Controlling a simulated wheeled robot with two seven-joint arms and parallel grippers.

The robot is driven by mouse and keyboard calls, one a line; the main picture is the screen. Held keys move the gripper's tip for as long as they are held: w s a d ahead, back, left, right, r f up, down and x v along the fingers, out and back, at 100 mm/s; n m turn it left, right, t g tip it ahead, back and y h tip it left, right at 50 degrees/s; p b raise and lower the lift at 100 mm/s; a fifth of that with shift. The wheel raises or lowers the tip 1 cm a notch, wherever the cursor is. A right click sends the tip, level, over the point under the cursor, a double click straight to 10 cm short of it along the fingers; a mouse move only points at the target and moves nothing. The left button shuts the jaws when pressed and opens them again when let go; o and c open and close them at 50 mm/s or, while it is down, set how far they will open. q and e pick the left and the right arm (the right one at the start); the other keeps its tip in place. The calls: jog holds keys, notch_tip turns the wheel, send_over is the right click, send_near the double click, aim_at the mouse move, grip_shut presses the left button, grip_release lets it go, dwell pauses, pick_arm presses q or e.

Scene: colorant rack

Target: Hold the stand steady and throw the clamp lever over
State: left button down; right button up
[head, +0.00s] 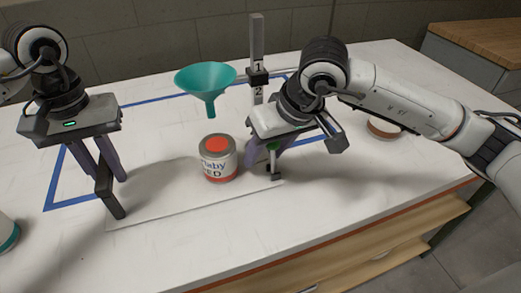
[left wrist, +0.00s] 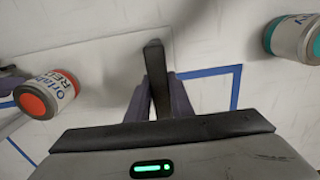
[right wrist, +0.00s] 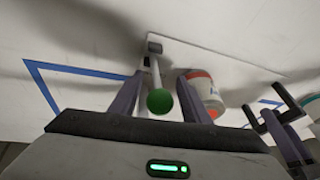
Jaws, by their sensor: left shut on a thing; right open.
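The stand has a thin white base plate (head: 160,202), an upright post (head: 257,35) and a teal funnel (head: 206,78). A dark upright handle (head: 114,203) rises at the plate's left front corner. My left gripper (head: 102,172) is shut on this handle, which also shows in the left wrist view (left wrist: 155,65). The clamp lever is a pale rod (right wrist: 155,68) with a green knob (right wrist: 160,102), at the plate's right front corner. My right gripper (right wrist: 157,95) is open, with one finger on each side of the lever. In the head view the knob is partly hidden by that gripper.
A red-labelled paint can (head: 219,160) stands on the plate below the funnel, close to my right gripper. A teal-labelled can (head: 5,235) stands at the left edge. Blue tape (head: 62,180) marks the white tabletop.

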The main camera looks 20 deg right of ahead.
grip_shut()
jog(key=shift+d, duration=0.1)
jog(key=y, duration=0.1)
jog(key=d+y, duration=0.1)
jog(key=y, duration=0.1)
jog(key=shift+d+m, duration=0.25)
jog(key=shift+m, duration=0.15)
pick_arm(q)
jog(key=shift+a, duration=0.1)
pick_arm(e)
jog(key=shift+s+d+f+m+t+y, duration=0.15)
jog(key=shift+d+y, duration=0.1)
jog(key=shift+y, duration=0.4)
jog(key=shift+w+d+m+t+y, duration=0.1)
jog(key=shift+d+y, duration=0.2)
jog(key=shift+y, duration=0.3)
jog(key=shift+s+d+f+m+t+y, duration=0.15)
jog(key=shift+d+y, duration=0.1)
jog(key=shift+y, duration=0.4)
jog(key=shift+w+d+r, duration=0.1)
jog(key=shift+w, duration=0.05)
jog(key=shift+c, duration=0.5)
grip_release()
jog(key=shift+o, duration=0.5)
